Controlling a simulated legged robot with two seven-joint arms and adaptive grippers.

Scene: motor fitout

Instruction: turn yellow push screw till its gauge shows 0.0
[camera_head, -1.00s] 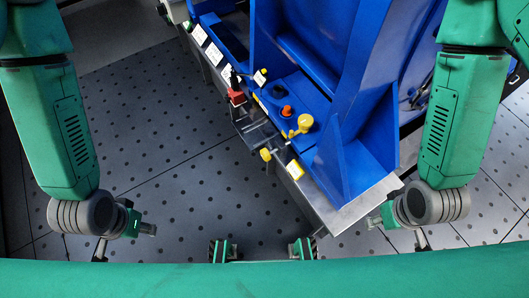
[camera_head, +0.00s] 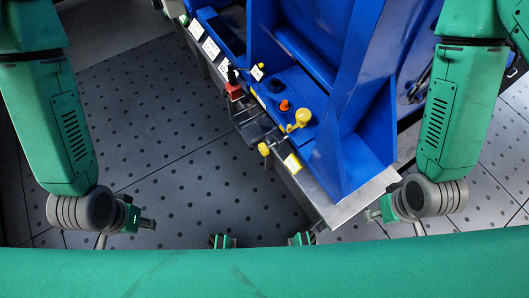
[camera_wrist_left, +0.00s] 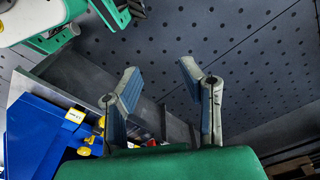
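Yellow parts sit at the near end of the blue machine (camera_head: 345,90). In the head view, a round yellow piece (camera_head: 303,116) stands by the orange button, and a smaller yellow knob (camera_head: 264,149) sits on the left side. I cannot tell which is the push screw, and no gauge reading is legible. Yellow parts also show in the left wrist view (camera_wrist_left: 97,141). My left gripper (camera_head: 125,234) is open and empty over the floor, left of the machine; its spread fingers show in the wrist view (camera_wrist_left: 160,90). My right gripper (camera_head: 395,225) appears open, beside the machine's near corner, touching nothing visible.
The orange button (camera_head: 284,105), a black knob (camera_head: 277,87) and a red part (camera_head: 233,91) are near the yellow parts. A metal base plate (camera_head: 350,200) juts out at the near corner. The perforated floor (camera_head: 160,120) left of the machine is clear.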

